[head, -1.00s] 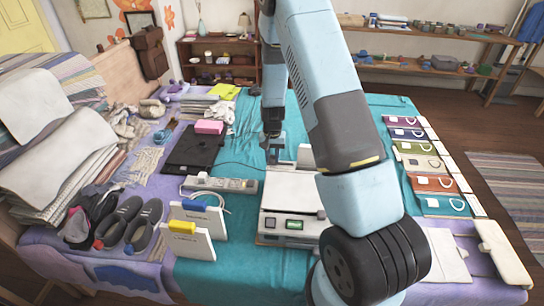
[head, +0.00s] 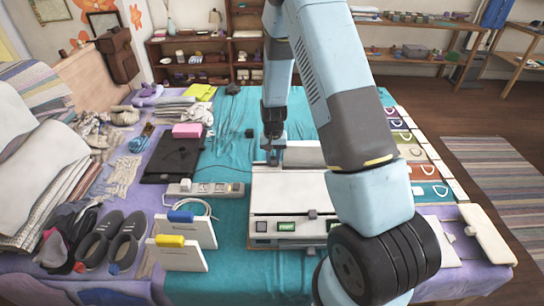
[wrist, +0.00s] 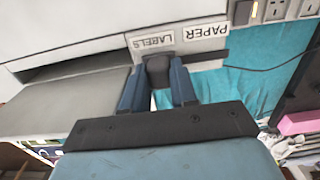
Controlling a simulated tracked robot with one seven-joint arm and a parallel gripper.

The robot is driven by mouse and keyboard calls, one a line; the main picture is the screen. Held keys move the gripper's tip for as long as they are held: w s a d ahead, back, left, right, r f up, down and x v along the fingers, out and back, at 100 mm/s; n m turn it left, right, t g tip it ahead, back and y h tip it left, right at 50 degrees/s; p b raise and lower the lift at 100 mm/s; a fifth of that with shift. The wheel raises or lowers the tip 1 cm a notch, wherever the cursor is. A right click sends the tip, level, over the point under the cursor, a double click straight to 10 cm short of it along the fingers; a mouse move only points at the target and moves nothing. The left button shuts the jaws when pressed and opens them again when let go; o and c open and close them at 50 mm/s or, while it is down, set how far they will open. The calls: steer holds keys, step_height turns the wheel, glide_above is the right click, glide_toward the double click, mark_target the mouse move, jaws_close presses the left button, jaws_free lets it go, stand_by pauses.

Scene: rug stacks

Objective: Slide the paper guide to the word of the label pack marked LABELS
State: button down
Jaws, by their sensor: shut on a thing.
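The white printer (head: 290,185) stands on the teal cloth, with a green-lit button (head: 286,226) on its front. My gripper (head: 272,158) is at its back left. In the wrist view my gripper (wrist: 157,88) is shut on the dark knob of the paper guide (wrist: 158,70). Two white plates show there upside down: LABELS (wrist: 152,42) and PAPER (wrist: 205,32). The knob is directly beside LABELS, level with its word, and apart from PAPER. The rest of the guide is hidden or hard to make out.
A power strip (head: 205,188) and a black laptop-like slab (head: 175,158) lie left of the printer. Two white boards with blue and yellow clips (head: 180,253) stand at front left. Coloured packs (head: 420,170) line the right edge, partly behind my arm.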

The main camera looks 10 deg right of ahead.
mark_target(274, 157)
steer(key=shift+w+d, duration=0.15)
steer(key=shift+d, duration=0.1)
steer(key=c, duration=0.9)
jaws_free()
steer(key=shift+a+r, duration=0.15)
steer(key=shift+r, duration=3.8)
steer(key=shift+r, duration=0.1)
